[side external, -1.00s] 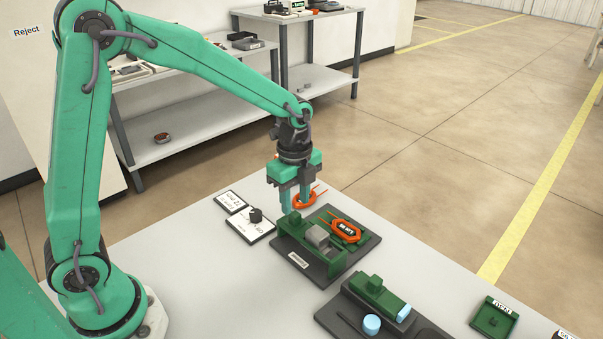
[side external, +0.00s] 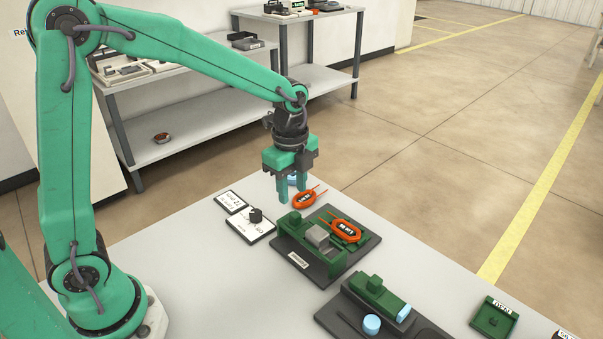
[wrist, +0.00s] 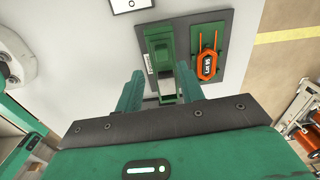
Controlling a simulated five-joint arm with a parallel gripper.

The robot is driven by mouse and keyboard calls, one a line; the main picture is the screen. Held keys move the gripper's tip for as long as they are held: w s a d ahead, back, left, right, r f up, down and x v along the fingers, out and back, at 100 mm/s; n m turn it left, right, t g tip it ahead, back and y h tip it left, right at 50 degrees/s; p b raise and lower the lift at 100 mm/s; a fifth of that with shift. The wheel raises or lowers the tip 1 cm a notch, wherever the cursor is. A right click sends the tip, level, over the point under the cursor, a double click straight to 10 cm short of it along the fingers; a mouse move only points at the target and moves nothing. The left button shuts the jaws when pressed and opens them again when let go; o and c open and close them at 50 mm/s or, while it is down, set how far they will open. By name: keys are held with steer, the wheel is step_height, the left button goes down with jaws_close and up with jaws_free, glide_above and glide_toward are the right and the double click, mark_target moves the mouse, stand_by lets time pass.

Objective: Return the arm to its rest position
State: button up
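My gripper (side external: 293,196) hangs above the back edge of the green fixture, its fingers pointing down. It is open, with an empty gap between the fingers (wrist: 158,80) in the wrist view. A second labelled orange coil (side external: 305,199) is on the table just behind my gripper, partly hidden. The dark base plate (side external: 362,255) carries the green fixture (side external: 296,229), which has a grey block (side external: 317,236).
A green tray (side external: 494,317) sits at the right. Shelves (side external: 200,112) stand behind. The table's left part is clear.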

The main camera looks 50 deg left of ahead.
steer(key=s+a+r+n+t, duration=0.2)
steer(key=s+r+n, duration=0.3)
steer(key=s+n, duration=0.3)
steer(key=s+a+r+n+t, duration=0.2)
steer(key=s+r+n, duration=0.3)
steer(key=s+n, duration=0.4)
steer(key=shift+s+a+t, duration=0.35)
steer(key=shift+a+t, duration=0.05)
steer(key=shift+t, duration=0.3)
steer(key=shift+r, duration=0.1)
stand_by(0.3)
